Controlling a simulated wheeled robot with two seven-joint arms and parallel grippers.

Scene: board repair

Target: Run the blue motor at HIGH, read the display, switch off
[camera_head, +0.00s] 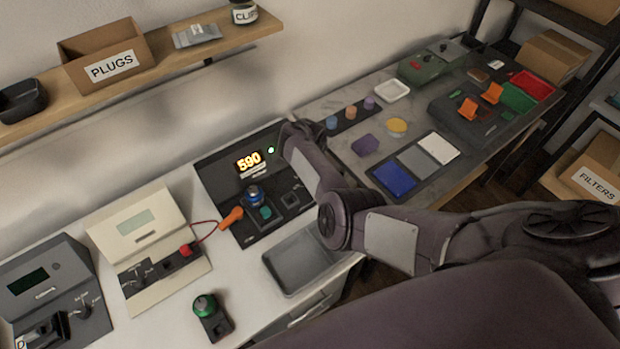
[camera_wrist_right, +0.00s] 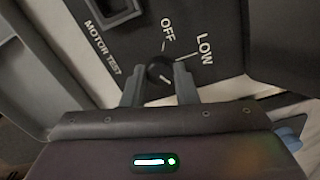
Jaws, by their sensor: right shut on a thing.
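The black motor test unit (camera_head: 225,178) stands in the middle of the bench. Its display (camera_head: 249,162) is lit and reads 590, and a green light (camera_head: 271,150) glows beside it. The blue motor (camera_head: 253,194) sits upright on the unit. My right gripper (camera_wrist_right: 160,88) is shut on the black dial knob (camera_wrist_right: 160,72) of the MOTOR TEST panel. OFF and LOW show above the knob; no HIGH mark is visible, and I cannot tell which setting the knob points to. My right arm hides the dial in the head view. My left gripper is not in view.
A green motor (camera_head: 206,305) stands in front on the bench. A grey tray (camera_head: 300,262) lies right of it. A cream meter (camera_head: 135,222) with an orange-handled probe (camera_head: 231,218) on a red lead is to the left. A mat with coloured parts lies beyond my arm.

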